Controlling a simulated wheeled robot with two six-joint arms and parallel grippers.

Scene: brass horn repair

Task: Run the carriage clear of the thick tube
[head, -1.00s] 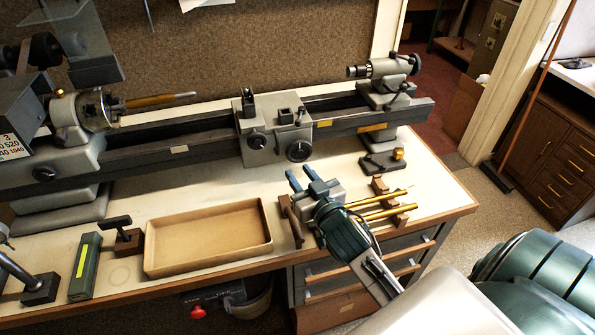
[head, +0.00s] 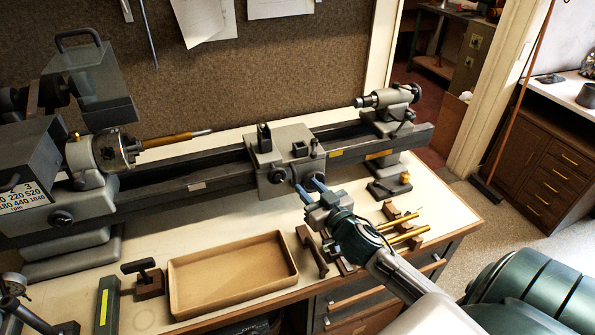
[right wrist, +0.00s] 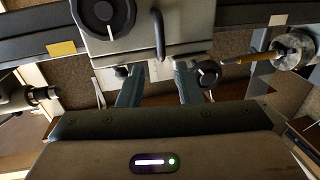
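The carriage (head: 262,182) sits mid-bed on the lathe, right of the golden-brown tube (head: 168,140) with its thin silvery tip. The tube sticks out of the chuck (head: 112,152) and its tip is apart from the carriage. In the right wrist view, which looks upside down, the carriage (right wrist: 180,22) fills the top, with a large black handwheel (right wrist: 103,14) and a smaller knob (right wrist: 208,73). My right gripper (head: 309,184) is open in front of the carriage's right part. Its fingers (right wrist: 158,85) stand apart with nothing clearly between them. Contact cannot be told. My left gripper is out of view.
The tailstock (head: 390,105) stands at the bed's right end. On the bench are an empty tan tray (head: 180,300), a green box (head: 106,302) and brass tubes (head: 408,235) on wooden rests near my right arm. Bare bed (head: 350,140) lies between carriage and tailstock.

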